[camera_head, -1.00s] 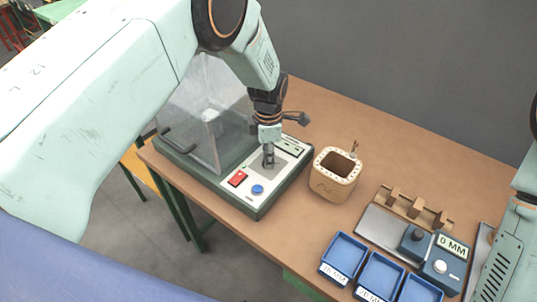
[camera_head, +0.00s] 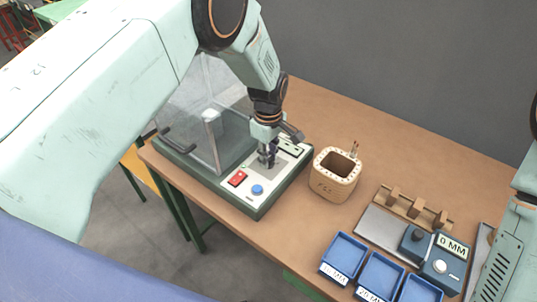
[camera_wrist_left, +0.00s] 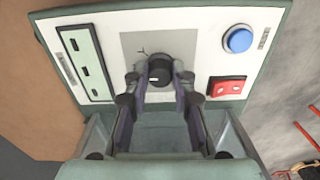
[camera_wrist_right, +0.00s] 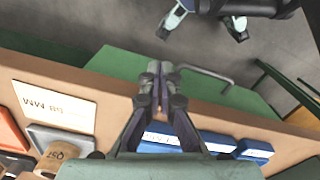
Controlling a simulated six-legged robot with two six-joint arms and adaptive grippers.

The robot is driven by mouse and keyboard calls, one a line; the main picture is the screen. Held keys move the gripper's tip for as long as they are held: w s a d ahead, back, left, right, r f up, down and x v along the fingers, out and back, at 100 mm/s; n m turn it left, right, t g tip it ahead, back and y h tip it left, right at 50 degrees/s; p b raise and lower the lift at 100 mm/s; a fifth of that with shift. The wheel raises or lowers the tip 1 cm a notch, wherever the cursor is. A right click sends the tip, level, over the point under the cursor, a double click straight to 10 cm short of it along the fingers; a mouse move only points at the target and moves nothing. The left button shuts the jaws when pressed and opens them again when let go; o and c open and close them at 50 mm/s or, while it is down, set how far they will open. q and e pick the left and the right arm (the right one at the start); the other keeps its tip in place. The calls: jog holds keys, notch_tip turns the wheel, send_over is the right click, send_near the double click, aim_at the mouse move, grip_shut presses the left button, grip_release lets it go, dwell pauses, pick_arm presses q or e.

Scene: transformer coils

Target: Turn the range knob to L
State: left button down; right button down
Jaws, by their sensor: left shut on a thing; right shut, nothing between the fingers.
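The black round range knob (camera_wrist_left: 160,70) sits on a grey square of the white control panel, with a small white mark on its face. Faint marking shows on the grey square just above the knob, too small to read. My left gripper (camera_wrist_left: 158,79) has one finger on each side of the knob and is shut on it. In the head view my left gripper (camera_head: 267,161) points down onto the panel and hides the knob. My right gripper (camera_wrist_right: 161,72) is shut and empty in the right wrist view, above the table's edge.
On the panel, a red switch (camera_head: 238,178) and a blue button (camera_head: 257,189) sit beside the knob. A clear hood (camera_head: 190,125) stands behind. A wooden holder (camera_head: 335,188), blue trays (camera_head: 343,258) and a gauge reading 0 MM (camera_head: 453,246) are to the right.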

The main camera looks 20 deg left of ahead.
pick_arm(q)
jog(key=m, duration=0.4)
jog(key=shift+w+r+m, duration=0.2)
jog(key=shift+m, duration=0.1)
jog(key=shift+m+p, duration=0.3)
jog(key=shift+m, duration=1.7)
jog(key=c, duration=1.5)
grip_release()
jog(key=o, duration=0.4)
jog(key=shift+s+f, duration=0.1)
jog(key=shift+s, duration=0.05)
notch_tip(320, 180, up, 12)
jog(key=shift+s, duration=0.1)
